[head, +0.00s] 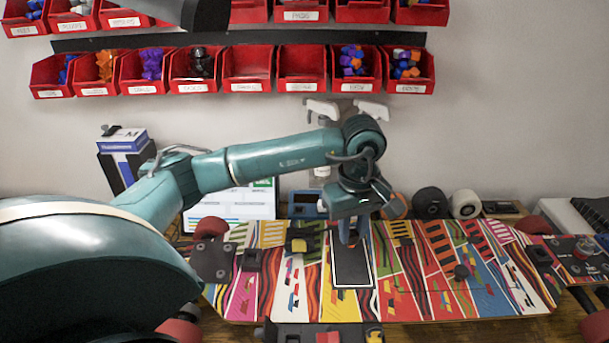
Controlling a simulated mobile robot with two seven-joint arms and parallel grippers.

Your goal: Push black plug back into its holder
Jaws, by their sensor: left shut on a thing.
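My left gripper (351,238) points down over the middle of the patterned skateboard deck (225,285), at the upper end of a black rectangle with a white outline (352,268). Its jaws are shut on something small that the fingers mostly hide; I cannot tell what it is. A black block with a yellow part (299,241) is on the deck to the left. I cannot tell for sure which piece is the black plug or its holder. My right gripper is not in view.
Red bins (248,72) with small parts hang on the back wall. A dark tray (300,335) lies in front.

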